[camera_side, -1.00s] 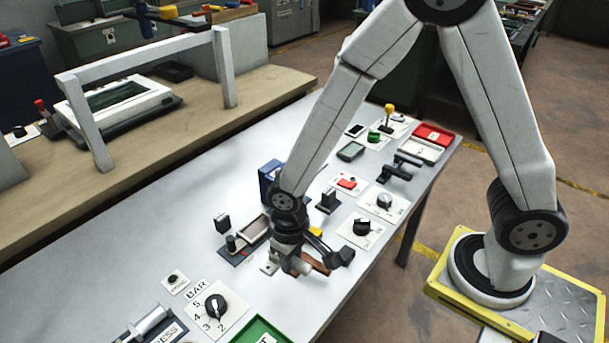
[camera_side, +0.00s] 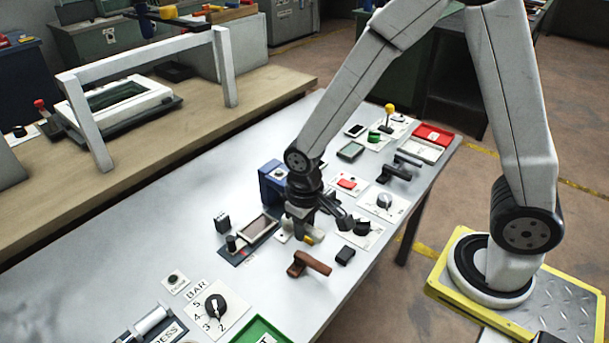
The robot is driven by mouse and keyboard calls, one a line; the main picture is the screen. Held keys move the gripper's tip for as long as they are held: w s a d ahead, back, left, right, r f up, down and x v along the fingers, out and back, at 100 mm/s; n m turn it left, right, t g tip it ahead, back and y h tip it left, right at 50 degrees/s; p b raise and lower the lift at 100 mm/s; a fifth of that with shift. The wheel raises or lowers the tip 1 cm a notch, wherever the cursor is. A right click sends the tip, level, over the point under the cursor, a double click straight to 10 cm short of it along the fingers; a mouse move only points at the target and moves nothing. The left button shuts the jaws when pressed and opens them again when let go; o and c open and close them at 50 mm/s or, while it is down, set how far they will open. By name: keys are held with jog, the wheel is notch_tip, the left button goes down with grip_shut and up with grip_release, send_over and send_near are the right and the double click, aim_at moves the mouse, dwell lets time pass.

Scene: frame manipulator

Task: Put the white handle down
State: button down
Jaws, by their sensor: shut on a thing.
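My gripper (camera_side: 303,231) is low over the middle of the white table, pointing down, and shut on a small pale piece, which I take to be the white handle (camera_side: 297,227). The handle is largely hidden by the fingers. I cannot tell whether it touches the tabletop. A brown handle (camera_side: 309,263) lies on the table just in front of my gripper, apart from it. A small yellow piece shows right at the fingertips.
A black block (camera_side: 345,255) lies to the right of the brown handle. A blue box (camera_side: 272,184) stands close behind my gripper, and a black knob panel (camera_side: 362,229) is to its right. The tabletop (camera_side: 165,225) at left is fairly clear.

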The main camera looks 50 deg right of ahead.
jog(key=shift+d+r, duration=0.35)
jog(key=shift+d, duration=0.35)
jog(key=shift+d+r, duration=0.35)
jog(key=shift+d, duration=0.3)
jog(key=shift+d+r, duration=0.35)
jog(key=shift+d, duration=0.35)
jog(key=shift+w, duration=0.15)
send_near(250, 229)
jog(key=s+d+f, duration=0.1)
jog(key=s, duration=0.4)
jog(key=shift+s+d+f, duration=0.3)
jog(key=shift+w+f, duration=0.15)
jog(key=shift+f, duration=0.05)
jog(key=shift+w+f, duration=0.1)
jog(key=shift+f, duration=1.55)
jog(key=shift+f, duration=0.15)
